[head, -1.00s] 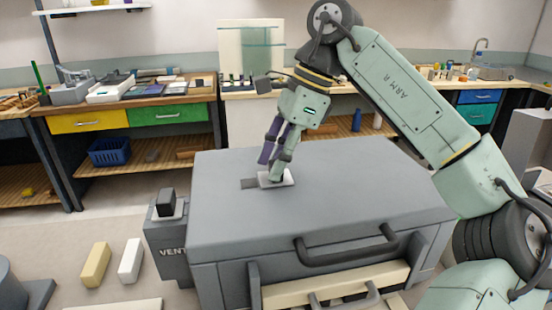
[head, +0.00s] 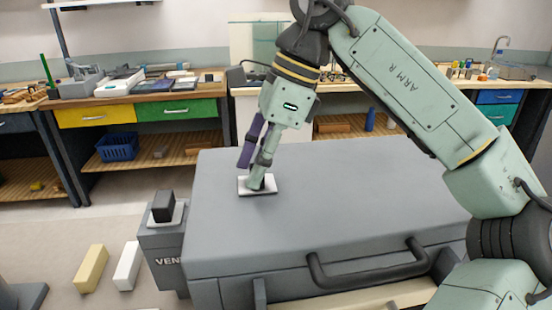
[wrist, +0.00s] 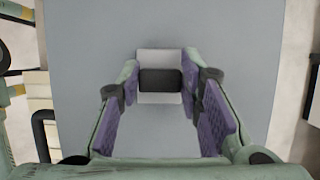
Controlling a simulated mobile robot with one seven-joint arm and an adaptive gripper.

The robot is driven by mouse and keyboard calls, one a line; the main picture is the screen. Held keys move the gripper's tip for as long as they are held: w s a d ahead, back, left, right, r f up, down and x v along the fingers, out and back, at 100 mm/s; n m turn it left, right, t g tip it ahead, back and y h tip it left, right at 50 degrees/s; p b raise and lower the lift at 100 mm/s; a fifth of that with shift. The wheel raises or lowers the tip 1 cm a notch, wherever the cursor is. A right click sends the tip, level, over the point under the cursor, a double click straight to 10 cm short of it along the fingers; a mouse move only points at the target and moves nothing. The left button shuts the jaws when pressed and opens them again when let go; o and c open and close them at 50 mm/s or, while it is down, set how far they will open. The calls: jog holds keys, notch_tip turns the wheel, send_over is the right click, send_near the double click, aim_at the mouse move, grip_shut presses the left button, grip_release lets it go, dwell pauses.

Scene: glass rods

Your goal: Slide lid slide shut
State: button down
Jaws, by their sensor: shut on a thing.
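The lid slide is a white plate (head: 245,188) with a dark knob (wrist: 160,80), lying on top of the big grey box (head: 340,210) near its far left part. My gripper (head: 256,177) reaches down to it from above, its purple-padded fingers on either side of the knob and shut on it. In the wrist view the plate (wrist: 159,57) lies flat between my fingers (wrist: 160,78), with the knob across its middle. No dark opening shows beside the plate; what lies under it is hidden. In the head view my fingers mostly hide the knob.
A grey block marked VENT (head: 165,250) with a black knob (head: 163,206) stands left of the box. A black handle (head: 368,268) sticks out at the box's front. Cream (head: 91,269) and white (head: 128,266) blocks lie on the left. The box top around the plate is clear.

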jog(key=shift+a, duration=0.15)
jog(key=c, duration=1.1)
grip_release()
jog(key=v, duration=1.2)
jog(key=shift+s, duration=0.1)
